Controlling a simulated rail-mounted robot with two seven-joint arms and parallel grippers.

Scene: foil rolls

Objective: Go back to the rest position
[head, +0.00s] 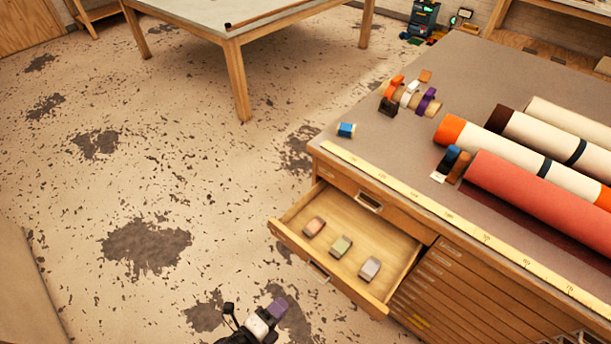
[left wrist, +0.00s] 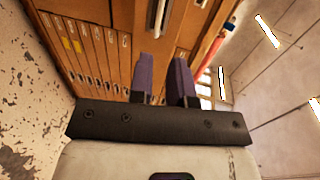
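My left gripper (head: 277,308) shows at the bottom of the head view, low over the floor and in front of the open drawer, touching nothing. In the left wrist view its two purple fingers (left wrist: 163,75) stand apart with a narrow gap and nothing between them. The cabinet's drawer fronts (left wrist: 95,50) lie beyond them. My right gripper is in neither view.
An open drawer (head: 283,235) juts out, holding pink (head: 314,227), green (head: 341,246) and grey (head: 369,268) blocks. Rolls, including a red one (head: 540,200), lie on the cabinet top (head: 400,145). A pale table (head: 215,12) stands behind. The left floor (head: 190,150) is clear.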

